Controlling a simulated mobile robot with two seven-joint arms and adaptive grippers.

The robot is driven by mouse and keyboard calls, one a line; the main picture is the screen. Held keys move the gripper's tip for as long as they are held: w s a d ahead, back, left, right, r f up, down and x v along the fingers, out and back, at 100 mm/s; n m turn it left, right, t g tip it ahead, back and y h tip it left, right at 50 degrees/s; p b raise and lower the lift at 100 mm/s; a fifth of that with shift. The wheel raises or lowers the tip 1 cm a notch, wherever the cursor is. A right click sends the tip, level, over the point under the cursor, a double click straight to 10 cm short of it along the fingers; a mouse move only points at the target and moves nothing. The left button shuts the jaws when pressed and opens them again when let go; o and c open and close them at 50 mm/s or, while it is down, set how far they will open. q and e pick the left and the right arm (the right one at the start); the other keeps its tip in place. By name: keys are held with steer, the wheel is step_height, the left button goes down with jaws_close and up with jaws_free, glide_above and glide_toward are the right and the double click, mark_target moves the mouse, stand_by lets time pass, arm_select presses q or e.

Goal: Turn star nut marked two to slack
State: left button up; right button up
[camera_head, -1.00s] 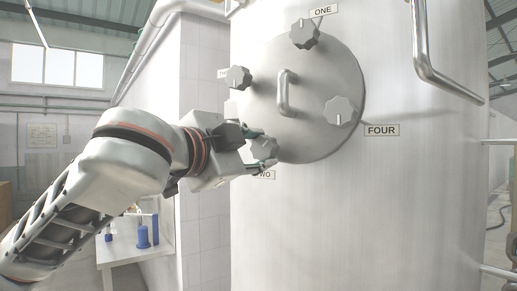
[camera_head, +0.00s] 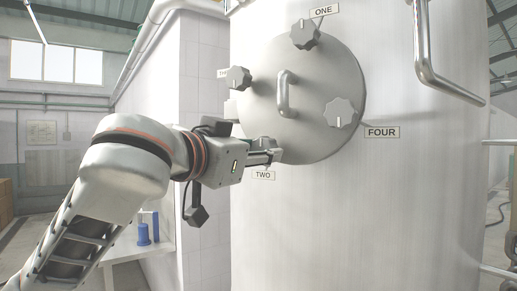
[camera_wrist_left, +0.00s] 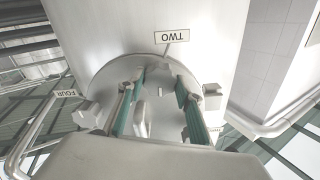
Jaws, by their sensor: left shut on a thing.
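The star nut marked two (camera_head: 266,143) is a grey lobed knob at the lower left of the round steel hatch cover (camera_head: 335,80). Its label TWO (camera_head: 263,175) is just below it. My left gripper (camera_head: 272,155) is at this nut, shut on it, and hides most of it. In the left wrist view, which is turned upside down, the two teal-lined fingers (camera_wrist_left: 160,88) lie on either side of the nut (camera_wrist_left: 161,75), below the TWO label (camera_wrist_left: 170,37). My right gripper is out of view.
Other star nuts sit on the cover at ONE (camera_head: 304,34), FOUR (camera_head: 340,112) and the upper left (camera_head: 238,78). A bar handle (camera_head: 284,93) stands out near the gripper. A bent pipe (camera_head: 430,60) runs on the tank at right. A table (camera_head: 140,249) stands below left.

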arm_select(q)
steer(key=shift+f+n, duration=0.1)
steer(key=shift+n, duration=0.2)
steer(key=o, duration=1.1)
steer(key=v, duration=1.2)
